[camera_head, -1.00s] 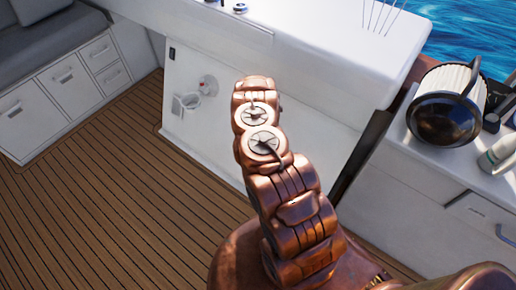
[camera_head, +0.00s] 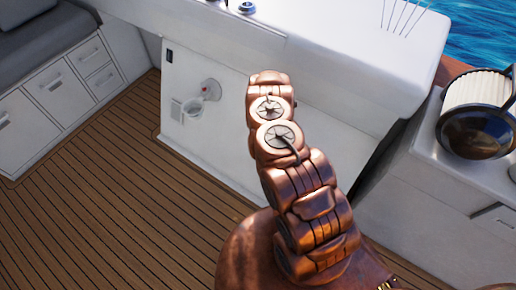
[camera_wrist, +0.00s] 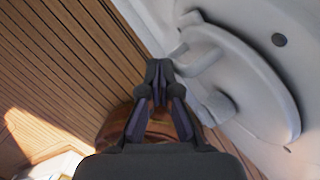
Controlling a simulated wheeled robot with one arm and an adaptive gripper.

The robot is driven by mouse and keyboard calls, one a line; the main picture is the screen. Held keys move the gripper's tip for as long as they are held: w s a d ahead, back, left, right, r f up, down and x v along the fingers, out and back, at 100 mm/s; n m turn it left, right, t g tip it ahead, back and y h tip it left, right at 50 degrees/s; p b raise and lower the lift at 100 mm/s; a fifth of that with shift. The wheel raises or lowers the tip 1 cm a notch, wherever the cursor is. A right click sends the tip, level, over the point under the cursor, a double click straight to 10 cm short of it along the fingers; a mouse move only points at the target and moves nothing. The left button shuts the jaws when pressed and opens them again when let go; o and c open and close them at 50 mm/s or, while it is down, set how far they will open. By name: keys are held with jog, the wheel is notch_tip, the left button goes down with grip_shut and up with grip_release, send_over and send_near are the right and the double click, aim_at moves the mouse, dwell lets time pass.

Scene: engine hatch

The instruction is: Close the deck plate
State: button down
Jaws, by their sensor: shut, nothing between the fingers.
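A large round white plate (camera_wrist: 250,85) with protruding handle-like parts (camera_wrist: 205,60) lies against a white panel in the wrist view; I take it for the deck plate. I cannot tell how far it stands open. My gripper (camera_wrist: 157,72) is shut and empty, with its fingertips just left of the protruding parts; whether they touch cannot be told. In the head view my arm hides the gripper, and I cannot pick out this plate there for sure.
Brown plank deck (camera_head: 110,210) lies open at the left. White drawers (camera_head: 60,85) under a grey seat stand at far left. The white console (camera_head: 340,50) is ahead. At right, a counter (camera_head: 440,170) carries a black-and-white round object (camera_head: 478,110).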

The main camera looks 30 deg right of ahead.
jog(key=shift+d, duration=0.2)
dwell(0.3)
jog(key=a+r, duration=0.3)
jog(key=r, duration=0.8)
jog(key=shift+s+a+r, duration=0.2)
jog(key=shift+s+a, duration=0.05)
jog(key=shift+a, duration=0.05)
dwell(0.5)
